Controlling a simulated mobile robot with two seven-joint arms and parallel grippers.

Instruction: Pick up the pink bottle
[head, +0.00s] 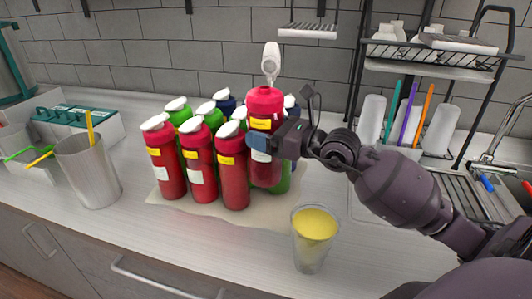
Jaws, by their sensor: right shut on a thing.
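The pink bottle (265,105) is the red-pink one with a yellow label and its white cap flipped up. It stands upright and higher than the bottles around it, at the right of the group. My right gripper (262,144) comes in from the right and is shut on its side below the label. The bottle's lower end shows in front of a green bottle, and I cannot tell whether it touches anything below. My left gripper is not in view.
Several red, green and blue bottles (199,165) stand close together on a pale mat (190,207). A clear cup with yellow contents (314,240) stands in front of the right arm. A metal cup (88,170) is at left; a dish rack (440,60) is at right.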

